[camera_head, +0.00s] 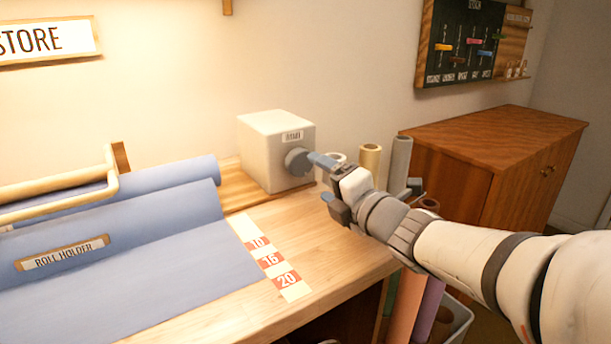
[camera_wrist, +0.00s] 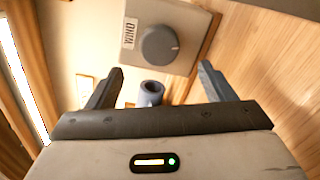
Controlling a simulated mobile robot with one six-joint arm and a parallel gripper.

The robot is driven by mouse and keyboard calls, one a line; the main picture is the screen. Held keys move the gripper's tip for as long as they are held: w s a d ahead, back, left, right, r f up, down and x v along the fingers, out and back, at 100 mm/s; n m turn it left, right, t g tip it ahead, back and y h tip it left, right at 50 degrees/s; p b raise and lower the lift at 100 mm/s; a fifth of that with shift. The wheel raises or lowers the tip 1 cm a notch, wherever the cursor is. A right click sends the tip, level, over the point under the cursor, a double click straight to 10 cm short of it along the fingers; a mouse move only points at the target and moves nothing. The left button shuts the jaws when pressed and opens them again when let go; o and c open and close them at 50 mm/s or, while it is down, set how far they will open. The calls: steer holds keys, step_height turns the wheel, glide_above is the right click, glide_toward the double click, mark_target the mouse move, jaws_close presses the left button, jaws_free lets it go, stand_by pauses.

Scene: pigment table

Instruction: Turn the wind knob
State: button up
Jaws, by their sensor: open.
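The wind knob (camera_head: 297,161) is a grey round dial on the front of a cream box (camera_head: 268,146). In the wrist view the knob (camera_wrist: 159,45) sits beside a label reading WIND, with a small light mark near its right edge. My gripper (camera_head: 324,179) is just right of the knob in the head view, and its upper finger overlaps the knob's right edge there. In the wrist view my gripper (camera_wrist: 160,73) has its fingers wide apart with nothing between them, and the knob shows beyond the tips. I cannot tell whether a finger touches it.
A blue roll (camera_head: 110,209) in a holder covers the table's left side. A numbered strip (camera_head: 270,264) lies on the bare wood (camera_head: 330,232). Upright rolls (camera_head: 400,160) stand behind my gripper. A wooden cabinet (camera_head: 480,150) is at the right.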

mark_target(302, 165)
steer(key=b+x, duration=0.1)
steer(key=x, duration=0.6)
steer(key=shift+w+a+b, duration=0.15)
steer(key=shift+w+b, duration=0.25)
steer(key=shift+c, duration=0.3)
steer(key=c, duration=0.9)
